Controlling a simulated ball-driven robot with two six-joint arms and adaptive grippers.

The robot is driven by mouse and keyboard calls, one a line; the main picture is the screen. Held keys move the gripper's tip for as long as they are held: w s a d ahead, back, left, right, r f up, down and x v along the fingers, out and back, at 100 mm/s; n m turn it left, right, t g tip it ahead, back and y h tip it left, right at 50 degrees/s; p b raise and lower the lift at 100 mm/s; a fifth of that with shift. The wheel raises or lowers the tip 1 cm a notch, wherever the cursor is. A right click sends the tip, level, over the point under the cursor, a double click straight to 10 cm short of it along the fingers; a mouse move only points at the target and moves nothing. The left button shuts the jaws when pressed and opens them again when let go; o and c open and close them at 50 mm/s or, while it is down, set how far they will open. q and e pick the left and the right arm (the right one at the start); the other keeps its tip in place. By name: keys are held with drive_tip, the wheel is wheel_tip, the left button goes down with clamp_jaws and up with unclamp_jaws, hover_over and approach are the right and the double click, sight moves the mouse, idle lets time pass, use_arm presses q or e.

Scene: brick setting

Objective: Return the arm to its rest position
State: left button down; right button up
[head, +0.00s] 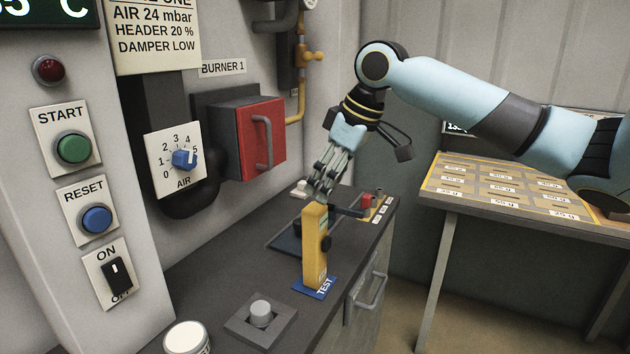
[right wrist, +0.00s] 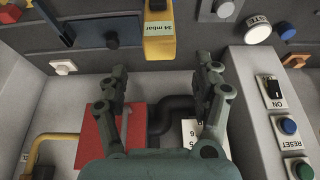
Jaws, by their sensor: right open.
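My right arm comes in from the right in the head view, bent at the elbow, with its gripper (head: 325,185) pointing down over the bench. The gripper is just above and behind the top of a yellow handheld meter (head: 315,250). The meter stands upright on a blue TEST pad (head: 318,287). In the right wrist view the two fingers (right wrist: 163,85) are spread with nothing between them. My left gripper is in neither view.
A red burner door (head: 250,140) with a handle and an AIR dial (head: 174,160) are on the wall. A panel of START, RESET and ON controls (head: 85,200) is at left. A grey push knob (head: 261,313) is on the bench. A labelled table (head: 470,205) stands at right.

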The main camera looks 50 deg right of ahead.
drive_tip(key=s+a+f, duration=0.9)
drive_tip(key=a+f, duration=0.2)
drive_tip(key=s+a+f+m+h, duration=0.1)
drive_tip(key=s+a, duration=0.2)
drive_tip(key=s, duration=0.4)
drive_tip(key=s+a+f+m+h, duration=0.1)
drive_tip(key=s+a+f, duration=0.15)
drive_tip(key=s, duration=0.45)
wheel_tip(320, 180, down, 28)
drive_tip(key=d+g+b, duration=0.2)
drive_tip(key=b, duration=0.4)
drive_tip(key=s+f+b, duration=0.2)
drive_tip(key=s+f, duration=0.8)
drive_tip(key=f, duration=0.2)
drive_tip(key=s+d+f+g+b, duration=0.1)
drive_tip(key=s+f+b, duration=0.2)
drive_tip(key=s+f, duration=0.7)
wheel_tip(320, 180, down, 3)
drive_tip(key=shift+s+d+r+m+b, duration=0.2)
drive_tip(key=shift+m+b, duration=0.1)
drive_tip(key=shift+m, duration=0.1)
